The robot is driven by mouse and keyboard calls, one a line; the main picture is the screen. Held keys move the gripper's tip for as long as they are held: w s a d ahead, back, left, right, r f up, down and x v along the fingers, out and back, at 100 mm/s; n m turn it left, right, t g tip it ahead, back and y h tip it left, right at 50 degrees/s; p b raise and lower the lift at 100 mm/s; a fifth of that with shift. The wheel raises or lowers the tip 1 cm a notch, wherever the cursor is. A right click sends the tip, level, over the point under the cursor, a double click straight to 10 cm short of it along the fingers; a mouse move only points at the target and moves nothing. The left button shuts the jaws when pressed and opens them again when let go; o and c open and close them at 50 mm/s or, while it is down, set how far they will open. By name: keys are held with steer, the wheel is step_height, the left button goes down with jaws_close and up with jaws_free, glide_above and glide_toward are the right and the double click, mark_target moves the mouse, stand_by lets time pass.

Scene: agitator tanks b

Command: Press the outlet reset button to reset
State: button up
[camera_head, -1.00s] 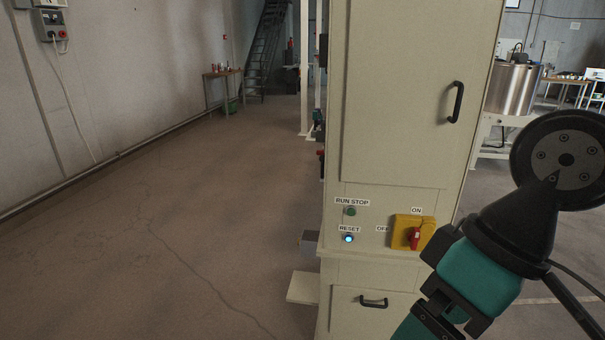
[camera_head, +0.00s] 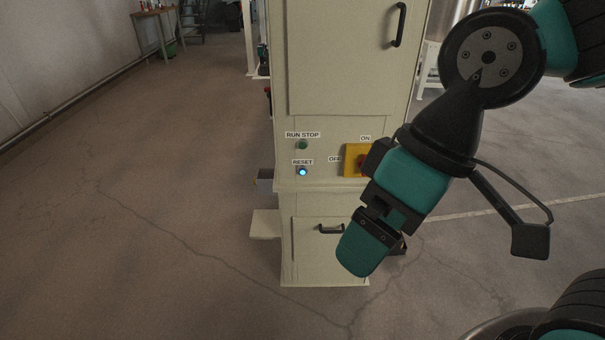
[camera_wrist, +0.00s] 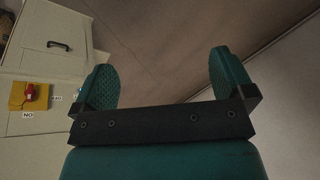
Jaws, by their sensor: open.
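The reset button (camera_head: 303,172) is a small round button glowing blue-white under the RESET label on the front of a cream cabinet (camera_head: 345,60). A green button (camera_head: 303,145) sits above it, under the RUN STOP label. My gripper (camera_head: 368,250) is to the right of and lower than the reset button, in front of the cabinet, apart from the button. In the wrist view my gripper (camera_wrist: 165,80) is open and empty, its two teal fingers spread wide.
A yellow plate with a red rotary switch (camera_head: 357,160), marked ON and OFF, is right of the buttons, partly behind my arm; it also shows in the wrist view (camera_wrist: 30,95). A drawer handle (camera_head: 331,229) is below. Floor on the left is open.

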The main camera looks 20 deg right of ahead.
stand_by(0.4)
jaws_close()
stand_by(1.5)
